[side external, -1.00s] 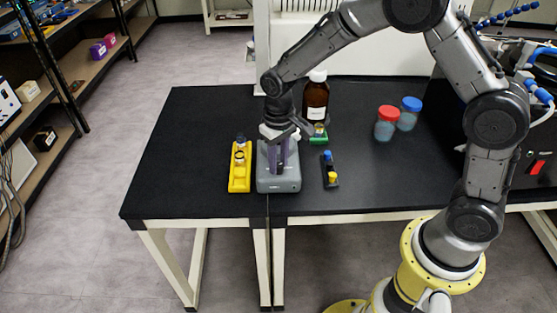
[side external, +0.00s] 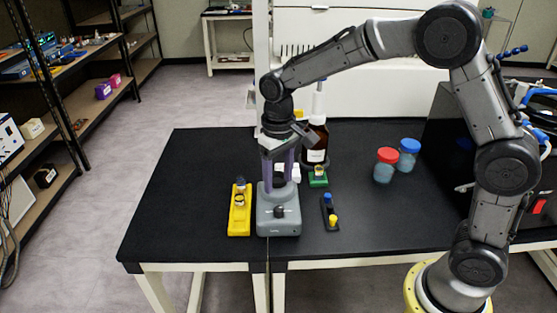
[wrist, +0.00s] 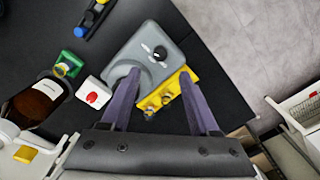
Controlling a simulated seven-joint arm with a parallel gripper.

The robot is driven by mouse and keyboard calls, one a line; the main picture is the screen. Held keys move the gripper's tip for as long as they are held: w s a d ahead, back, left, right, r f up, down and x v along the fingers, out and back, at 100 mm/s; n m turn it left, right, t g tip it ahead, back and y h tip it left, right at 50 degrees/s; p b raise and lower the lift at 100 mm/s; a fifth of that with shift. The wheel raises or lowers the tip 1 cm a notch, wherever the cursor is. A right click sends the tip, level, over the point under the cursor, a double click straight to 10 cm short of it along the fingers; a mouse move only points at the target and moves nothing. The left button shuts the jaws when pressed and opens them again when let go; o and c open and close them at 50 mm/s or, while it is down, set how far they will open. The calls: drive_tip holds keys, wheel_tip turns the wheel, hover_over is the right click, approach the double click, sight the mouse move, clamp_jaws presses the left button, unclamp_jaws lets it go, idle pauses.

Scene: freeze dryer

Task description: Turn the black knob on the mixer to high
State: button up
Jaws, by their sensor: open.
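The grey mixer (side external: 278,226) stands near the front edge of the black bench, with its black knob (side external: 280,211) on the front face. The wrist view also shows the mixer (wrist: 146,42) and the knob (wrist: 160,53). My gripper (side external: 278,180) is open above the rear part of the mixer, its purple fingers pointing down. In the wrist view, my gripper's (wrist: 158,76) fingertips are apart, with the mixer and part of the yellow rack between and beyond them. The knob is clear of the fingers. The knob's setting is too small to read.
A yellow rack (side external: 239,222) stands close left of the mixer. Right of it are a small black rack (side external: 330,213), a green rack (side external: 318,181) and a brown bottle (side external: 316,142). Red-lidded (side external: 385,171) and blue-lidded (side external: 408,160) jars stand farther right. The bench's left side is clear.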

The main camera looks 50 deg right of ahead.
drive_tip(key=shift+r, duration=2.6)
drive_tip(key=shift+d, duration=0.1)
drive_tip(key=s+d+r+t, duration=0.4)
drive_tip(key=s+r, duration=0.7)
drive_tip(key=s, duration=0.1)
drive_tip(key=s+d+f+n+t, duration=0.1)
drive_tip(key=s+f, duration=0.5)
drive_tip(key=s, duration=0.6)
drive_tip(key=shift+s+d+t, duration=0.25)
drive_tip(key=shift+s+t, duration=0.05)
drive_tip(key=shift+s, duration=0.05)
